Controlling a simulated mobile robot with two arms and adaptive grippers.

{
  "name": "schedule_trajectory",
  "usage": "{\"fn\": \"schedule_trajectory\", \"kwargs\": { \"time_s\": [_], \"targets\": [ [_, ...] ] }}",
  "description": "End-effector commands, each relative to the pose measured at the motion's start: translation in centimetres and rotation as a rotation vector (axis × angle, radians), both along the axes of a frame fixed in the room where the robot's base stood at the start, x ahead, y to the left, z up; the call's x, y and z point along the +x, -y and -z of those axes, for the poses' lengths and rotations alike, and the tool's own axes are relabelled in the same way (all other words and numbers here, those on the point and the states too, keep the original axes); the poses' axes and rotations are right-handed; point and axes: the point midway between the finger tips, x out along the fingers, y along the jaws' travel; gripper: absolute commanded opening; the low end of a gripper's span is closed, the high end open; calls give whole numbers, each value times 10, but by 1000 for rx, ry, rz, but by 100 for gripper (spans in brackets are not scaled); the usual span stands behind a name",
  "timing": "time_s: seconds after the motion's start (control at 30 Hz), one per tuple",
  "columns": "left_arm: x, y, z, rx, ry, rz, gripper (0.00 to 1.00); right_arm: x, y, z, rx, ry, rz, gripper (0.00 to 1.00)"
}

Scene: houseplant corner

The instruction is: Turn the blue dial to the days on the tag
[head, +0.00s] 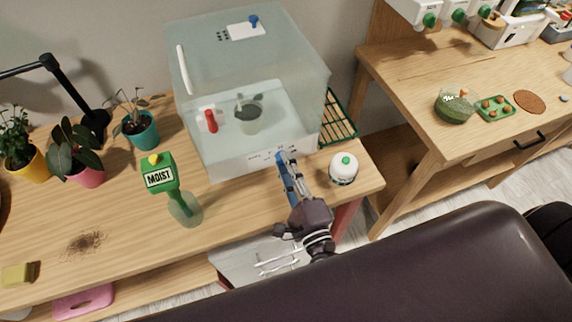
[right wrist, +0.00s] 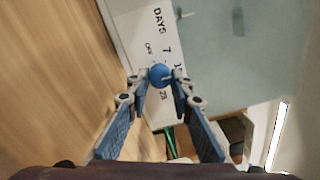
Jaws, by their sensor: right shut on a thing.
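The blue dial (right wrist: 160,74) sits on the white front strip of the clear tank (right wrist: 125,20), with "DAYS", a 7 and other numbers printed around it; some are too small or hidden to read. A pale pointer mark shows on the dial. My right gripper (right wrist: 160,80) is shut on the dial, one finger on each side. In the head view my right gripper (head: 286,158) covers the dial at the tank's lower front edge. A green moisture meter (head: 160,177) reading "MOIST" stands left of it. I see no tag with a readable day count. My left gripper is out of view.
A white bottle with a green cap (head: 343,169) stands close right of my right gripper. A green rack (head: 338,118) is beside the tank. Potted plants (head: 78,150) and a black lamp (head: 90,115) stand at left. The table's front middle is mostly clear.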

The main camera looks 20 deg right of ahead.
Motion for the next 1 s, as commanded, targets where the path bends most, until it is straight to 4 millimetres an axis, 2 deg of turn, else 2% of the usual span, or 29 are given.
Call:
{"fn": "schedule_trajectory", "kwargs": {
  "time_s": [0.2, 0.23, 0.37, 0.8, 1.0],
  "targets": [
    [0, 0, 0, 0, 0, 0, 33, -1, 1, 2, -1, -4, 1, 0],
    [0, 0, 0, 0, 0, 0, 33, -1, 1, 2, -1, -4, 1, 24],
    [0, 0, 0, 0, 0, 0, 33, -1, 1, 2, -1, -3, 0, 38],
    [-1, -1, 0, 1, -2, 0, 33, 0, 0, 1, -7, -2, 0, 38],
    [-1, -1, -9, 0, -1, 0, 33, 0, 1, -1, -151, 1, 1, 38]
  ]
}}
